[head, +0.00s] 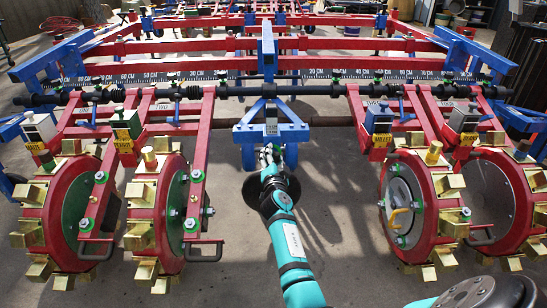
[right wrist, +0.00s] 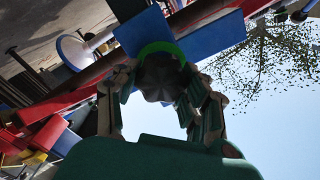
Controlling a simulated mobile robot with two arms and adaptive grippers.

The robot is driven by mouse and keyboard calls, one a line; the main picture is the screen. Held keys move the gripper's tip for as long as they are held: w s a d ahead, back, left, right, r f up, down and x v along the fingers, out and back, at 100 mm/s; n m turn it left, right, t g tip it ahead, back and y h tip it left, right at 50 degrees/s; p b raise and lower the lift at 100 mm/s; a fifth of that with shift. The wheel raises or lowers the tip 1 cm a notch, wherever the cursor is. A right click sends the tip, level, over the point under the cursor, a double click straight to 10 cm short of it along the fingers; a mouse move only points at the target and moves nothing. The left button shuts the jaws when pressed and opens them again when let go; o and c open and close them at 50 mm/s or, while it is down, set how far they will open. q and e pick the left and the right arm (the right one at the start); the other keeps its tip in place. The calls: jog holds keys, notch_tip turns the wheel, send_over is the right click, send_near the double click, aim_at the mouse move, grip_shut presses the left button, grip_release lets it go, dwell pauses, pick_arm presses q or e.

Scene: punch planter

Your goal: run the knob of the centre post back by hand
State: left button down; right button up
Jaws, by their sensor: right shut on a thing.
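A green ring (right wrist: 160,48) and a blue part lie just behind the knob. My left gripper is in neither view.
Red punch wheels with brass blocks stand at left (head: 68,215) and right (head: 410,210). A dark shaft (head: 330,90) and a ruler marked in CM run across behind. Bare concrete floor (head: 335,230) lies on both sides of my right arm.

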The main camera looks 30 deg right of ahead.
jog(key=c, duration=0.5)
jog(key=shift+n, duration=0.3)
